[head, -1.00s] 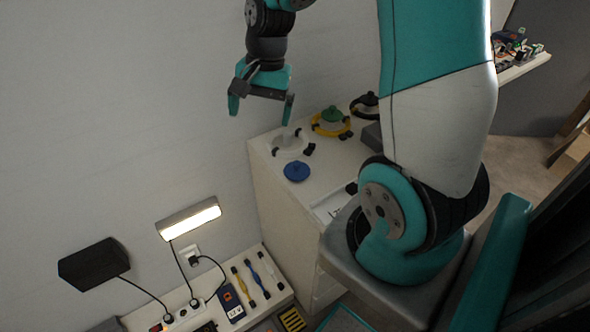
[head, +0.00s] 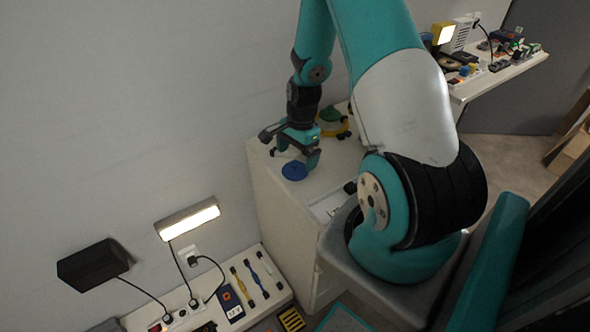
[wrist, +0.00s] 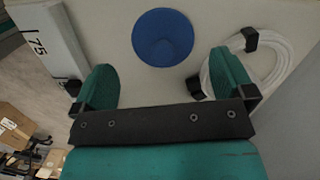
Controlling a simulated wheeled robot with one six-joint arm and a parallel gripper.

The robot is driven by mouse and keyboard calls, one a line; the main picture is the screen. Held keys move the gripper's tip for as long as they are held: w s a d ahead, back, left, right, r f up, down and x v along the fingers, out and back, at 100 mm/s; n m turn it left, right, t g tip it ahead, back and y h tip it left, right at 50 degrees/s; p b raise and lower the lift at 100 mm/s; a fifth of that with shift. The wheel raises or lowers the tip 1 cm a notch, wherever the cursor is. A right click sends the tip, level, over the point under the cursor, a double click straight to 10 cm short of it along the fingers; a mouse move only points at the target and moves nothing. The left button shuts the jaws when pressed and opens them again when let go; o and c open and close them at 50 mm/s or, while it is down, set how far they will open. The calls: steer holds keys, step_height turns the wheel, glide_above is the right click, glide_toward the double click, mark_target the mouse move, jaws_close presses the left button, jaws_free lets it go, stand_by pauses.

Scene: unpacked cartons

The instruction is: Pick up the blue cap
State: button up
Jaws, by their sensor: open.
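The blue cap (head: 294,171) is a round blue disc lying flat on the white cabinet top (head: 330,178), near its front left edge. In the wrist view the blue cap (wrist: 162,37) lies ahead of my gripper (wrist: 165,85), a little beyond the fingertips and between their lines. My gripper (head: 292,158) is open and empty, low over the cabinet top beside the cap. I cannot tell its exact height above the surface.
A coiled white cable (wrist: 262,62) with black clips lies right beside my right finger. A white piece marked 75 (wrist: 45,45) lies at the left. A yellow ring with a green top (head: 332,122) stands farther back.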

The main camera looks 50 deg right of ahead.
mark_target(296, 162)
steer(key=f, duration=0.5)
steer(key=shift+w+a+f+p, duration=0.15)
steer(key=shift+a+p, duration=0.05)
steer(key=shift+p, duration=0.15)
steer(key=c, duration=0.9)
